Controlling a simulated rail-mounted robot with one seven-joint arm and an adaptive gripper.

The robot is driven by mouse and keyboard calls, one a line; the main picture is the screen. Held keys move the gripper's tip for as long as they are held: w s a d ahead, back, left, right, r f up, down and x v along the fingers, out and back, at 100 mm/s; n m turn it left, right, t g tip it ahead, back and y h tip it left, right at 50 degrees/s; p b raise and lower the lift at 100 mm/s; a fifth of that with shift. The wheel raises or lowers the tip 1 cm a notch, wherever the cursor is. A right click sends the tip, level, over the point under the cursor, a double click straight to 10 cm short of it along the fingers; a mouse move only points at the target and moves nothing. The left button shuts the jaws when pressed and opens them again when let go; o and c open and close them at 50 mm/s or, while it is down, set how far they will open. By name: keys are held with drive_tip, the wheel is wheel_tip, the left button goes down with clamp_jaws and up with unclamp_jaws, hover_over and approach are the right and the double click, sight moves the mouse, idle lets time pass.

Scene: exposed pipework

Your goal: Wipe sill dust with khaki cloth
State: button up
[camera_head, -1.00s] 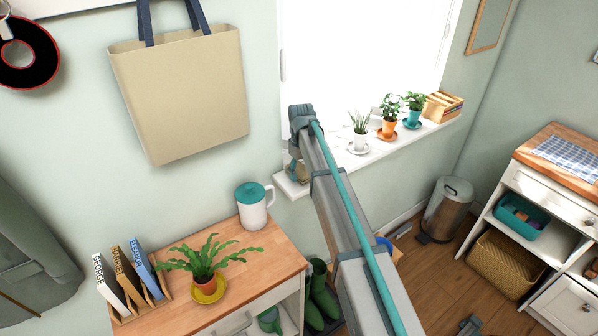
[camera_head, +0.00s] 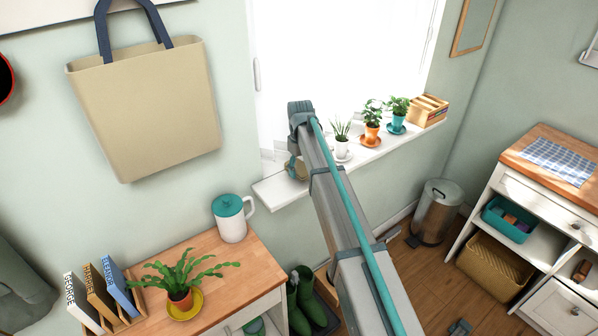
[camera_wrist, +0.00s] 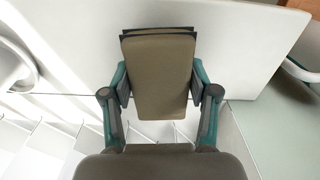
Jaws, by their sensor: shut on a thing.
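The khaki cloth (camera_wrist: 158,62) looks like a folded, flat pad in the wrist view. My gripper (camera_wrist: 160,88) is shut on it, with a teal-sided finger at either side. In the head view my gripper (camera_head: 294,168) is over the left part of the white window sill (camera_head: 272,192), partly hidden behind my arm. The sill also fills much of the wrist view (camera_wrist: 250,35) as a pale surface under the cloth. I cannot tell whether the cloth touches it. No dust can be made out on the bright sill.
Right of my gripper on the sill stand a white-potted plant (camera_head: 342,145), an orange-potted plant (camera_head: 371,132), a teal-potted plant (camera_head: 397,115) and a wooden box (camera_head: 428,108). A wooden-topped cabinet (camera_head: 240,262) with a lidded jug (camera_head: 231,218) stands at lower left.

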drive_tip(key=shift+s+a+r+p, duration=0.15)
drive_tip(key=shift+r+p, duration=0.05)
drive_tip(key=shift+r, duration=0.4)
drive_tip(key=shift+s+a+r+p, duration=0.1)
drive_tip(key=shift+r+p, duration=0.05)
drive_tip(key=shift+r, duration=0.45)
drive_tip(key=shift+w+d+r+p, duration=0.15)
drive_tip(key=shift+r+p, duration=0.2)
drive_tip(key=shift+r, duration=0.3)
drive_tip(key=shift+r+p, duration=0.65)
drive_tip(key=shift+r, duration=0.75)
